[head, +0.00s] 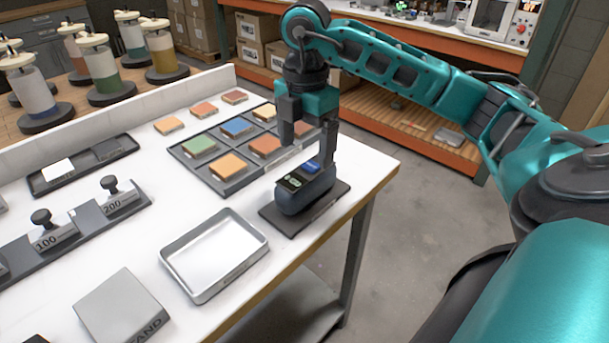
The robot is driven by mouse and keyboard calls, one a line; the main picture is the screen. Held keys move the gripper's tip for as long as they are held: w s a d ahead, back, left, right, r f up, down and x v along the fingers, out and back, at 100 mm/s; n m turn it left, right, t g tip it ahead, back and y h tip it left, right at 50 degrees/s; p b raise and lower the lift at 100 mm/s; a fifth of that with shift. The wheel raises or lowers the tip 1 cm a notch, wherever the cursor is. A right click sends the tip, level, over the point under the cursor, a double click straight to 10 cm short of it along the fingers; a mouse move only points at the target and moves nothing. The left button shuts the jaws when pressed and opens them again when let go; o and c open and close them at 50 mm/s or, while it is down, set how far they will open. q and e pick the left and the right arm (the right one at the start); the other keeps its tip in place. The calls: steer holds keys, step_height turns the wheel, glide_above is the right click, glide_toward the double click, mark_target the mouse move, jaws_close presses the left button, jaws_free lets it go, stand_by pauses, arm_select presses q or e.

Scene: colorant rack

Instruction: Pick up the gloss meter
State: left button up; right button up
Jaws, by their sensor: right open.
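The gloss meter (303,188) is a dark blue-grey block with a small display and a blue patch on top. It sits on a flat dark pad (334,203) near the right edge of the white table. My right gripper (306,156) points down just above and behind the meter, with its two fingers apart. One finger is at the meter's right side and the other is above its far left part; I cannot tell whether either touches it. My left gripper is not in view.
The white table (180,217) holds a dark tray (229,187) of coloured tiles behind the meter and an empty metal tray (214,252) in front-left. Weights marked 100 and 200 (117,196) stand left. The table's right edge is close to the pad.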

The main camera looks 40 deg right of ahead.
mark_target(307, 168)
steer(key=f, duration=0.7)
steer(key=shift+s+a+f, duration=0.1)
steer(key=shift+s+f, duration=0.1)
steer(key=shift+f, duration=0.05)
steer(key=c, duration=1.4)
